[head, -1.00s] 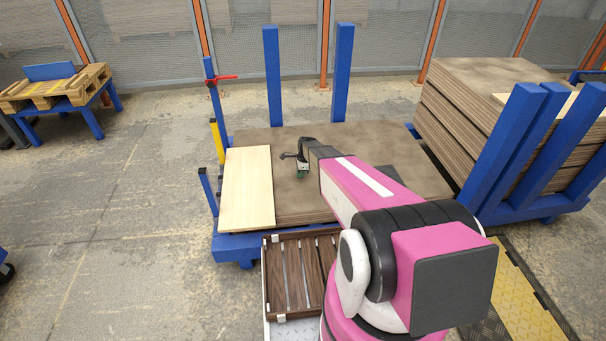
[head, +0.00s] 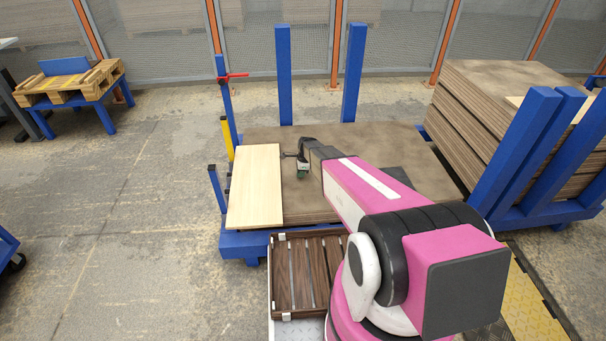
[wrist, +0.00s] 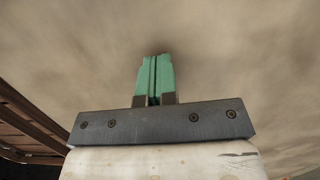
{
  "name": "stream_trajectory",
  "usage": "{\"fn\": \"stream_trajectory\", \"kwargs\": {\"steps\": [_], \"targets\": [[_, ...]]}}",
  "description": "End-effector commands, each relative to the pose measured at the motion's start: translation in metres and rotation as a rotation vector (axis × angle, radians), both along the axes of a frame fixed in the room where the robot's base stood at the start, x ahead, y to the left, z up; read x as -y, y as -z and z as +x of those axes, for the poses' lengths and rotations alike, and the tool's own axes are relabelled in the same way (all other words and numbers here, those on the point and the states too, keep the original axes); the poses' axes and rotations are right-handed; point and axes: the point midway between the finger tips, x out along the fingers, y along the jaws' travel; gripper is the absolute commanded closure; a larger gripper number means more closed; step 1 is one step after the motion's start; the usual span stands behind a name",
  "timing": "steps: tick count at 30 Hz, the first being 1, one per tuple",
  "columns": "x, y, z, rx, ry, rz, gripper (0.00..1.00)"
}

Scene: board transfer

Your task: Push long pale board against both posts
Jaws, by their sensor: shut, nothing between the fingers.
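The long pale board (head: 254,190) lies flat on the left part of a large brown board stack (head: 350,135). A tall blue post with a red clamp handle (head: 226,95) and a short blue post (head: 217,188) stand along its left side. The board's left edge is close to both; I cannot tell whether it touches them. My gripper (head: 302,174) is just right of the board's right edge, low over the brown stack. In the wrist view its green fingers (wrist: 155,78) are together with nothing between them, above brown surface. The board is not visible there.
Two tall blue uprights (head: 284,75) stand behind the stack. A yellow piece (head: 227,138) is beside the left posts. A slatted dark wood rack (head: 307,275) sits in front. Another brown stack (head: 500,105) with blue uprights is at right. Open floor lies left.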

Motion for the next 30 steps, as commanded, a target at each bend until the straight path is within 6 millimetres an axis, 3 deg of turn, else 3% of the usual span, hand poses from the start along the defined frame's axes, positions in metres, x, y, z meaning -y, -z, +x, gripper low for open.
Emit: {"fn": "stream_trajectory", "kwargs": {"steps": [30], "targets": [[-0.044,0.0,0.0,0.0,-0.001,0.0,1.0]]}}
